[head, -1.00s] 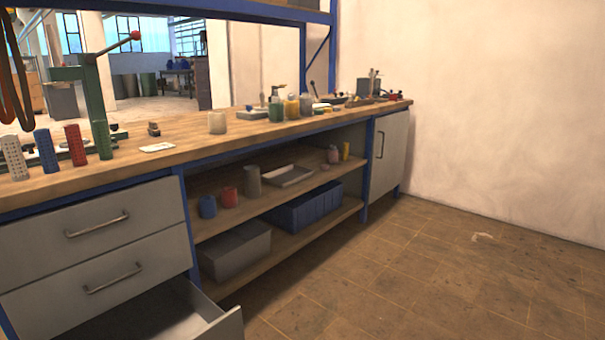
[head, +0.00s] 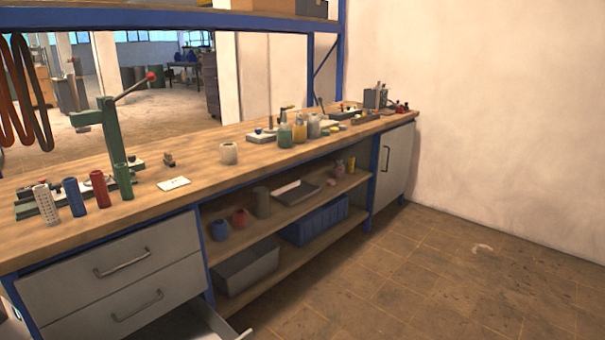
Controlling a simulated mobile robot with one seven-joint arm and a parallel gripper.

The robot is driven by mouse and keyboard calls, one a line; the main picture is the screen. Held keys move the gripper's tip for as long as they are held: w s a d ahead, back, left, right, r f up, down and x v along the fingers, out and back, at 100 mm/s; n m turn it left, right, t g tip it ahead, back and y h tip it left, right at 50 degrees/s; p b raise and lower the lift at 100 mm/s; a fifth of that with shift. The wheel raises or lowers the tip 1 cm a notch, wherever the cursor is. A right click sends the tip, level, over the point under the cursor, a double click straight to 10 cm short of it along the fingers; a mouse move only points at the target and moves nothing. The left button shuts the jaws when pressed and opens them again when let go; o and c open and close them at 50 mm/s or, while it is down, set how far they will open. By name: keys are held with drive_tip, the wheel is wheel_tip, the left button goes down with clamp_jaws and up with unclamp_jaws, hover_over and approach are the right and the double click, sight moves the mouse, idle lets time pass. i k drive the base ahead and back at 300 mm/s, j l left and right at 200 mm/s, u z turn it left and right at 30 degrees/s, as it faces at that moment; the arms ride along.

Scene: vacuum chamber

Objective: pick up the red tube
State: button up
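The red tube (head: 101,189) stands upright on the wooden workbench (head: 215,180), near its front edge at the left. It is in a row of tubes, between a blue tube (head: 74,197) on its left and a green tube (head: 123,181) on its right. A white perforated tube (head: 46,204) stands at the left end of the row. My gripper does not show clearly in the head view.
A green lever press (head: 113,135) stands behind the tubes. A white card (head: 173,183) lies to their right. Below, the bottom drawer (head: 190,325) is pulled open. The floor (head: 450,280) at the right is clear.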

sight(101, 191)
drive_tip(key=u, duration=0.85)
